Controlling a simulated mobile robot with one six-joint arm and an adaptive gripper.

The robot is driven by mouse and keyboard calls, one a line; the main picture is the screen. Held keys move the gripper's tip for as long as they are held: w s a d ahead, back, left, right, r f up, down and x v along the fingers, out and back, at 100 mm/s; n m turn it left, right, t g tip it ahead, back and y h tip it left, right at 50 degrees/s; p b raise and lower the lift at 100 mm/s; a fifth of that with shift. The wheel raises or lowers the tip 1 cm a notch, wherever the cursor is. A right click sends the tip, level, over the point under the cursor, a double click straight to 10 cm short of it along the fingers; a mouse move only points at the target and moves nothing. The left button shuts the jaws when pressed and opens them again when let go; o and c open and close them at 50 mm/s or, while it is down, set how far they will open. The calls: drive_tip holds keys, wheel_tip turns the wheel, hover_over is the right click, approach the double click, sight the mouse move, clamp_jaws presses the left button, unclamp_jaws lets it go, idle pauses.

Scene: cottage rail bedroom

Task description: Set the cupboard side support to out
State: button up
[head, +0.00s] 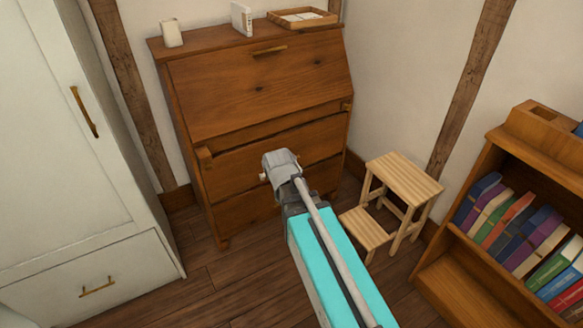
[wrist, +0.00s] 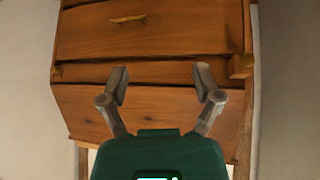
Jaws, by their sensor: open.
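The wooden bureau (head: 250,95) stands against the wall with its sloped lid closed. The cupboard side support (head: 204,157) is a small block at the left end of the strip under the lid, nearest the white cupboard; its end stands slightly proud of the front. In the wrist view, which appears upside down, this support (wrist: 240,66) seems to be the block at right. The other support (head: 347,106) is at the right end. My gripper (wrist: 160,74) is open and empty, facing the bureau's front between the supports. In the head view my wrist hides its fingers.
A white cupboard (head: 70,140) stands close on the left. A wooden step stool (head: 403,178) and a bookcase (head: 510,150) with books are on the right. Floor is clear in front.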

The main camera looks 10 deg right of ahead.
drive_tip(key=s+d+r+m+g+p, duration=0.1)
drive_tip(key=s+d+r+g+p, duration=0.2)
drive_tip(key=s+r+p, duration=0.6)
drive_tip(key=s+g+p, duration=0.1)
drive_tip(key=g+p, duration=0.1)
drive_tip(key=p, duration=0.1)
drive_tip(key=shift+s+d, duration=0.15)
drive_tip(key=shift+s, duration=0.05)
idle(0.3)
drive_tip(key=shift+f, duration=0.1)
drive_tip(key=s+g, duration=0.1)
drive_tip(key=s, duration=0.2)
drive_tip(key=s+d+g, duration=0.1)
drive_tip(key=s, duration=0.1)
drive_tip(key=shift+s+f+g, duration=0.1)
drive_tip(key=shift+f+g, duration=0.05)
drive_tip(key=shift+g, duration=0.15)
drive_tip(key=shift+c, duration=0.2)
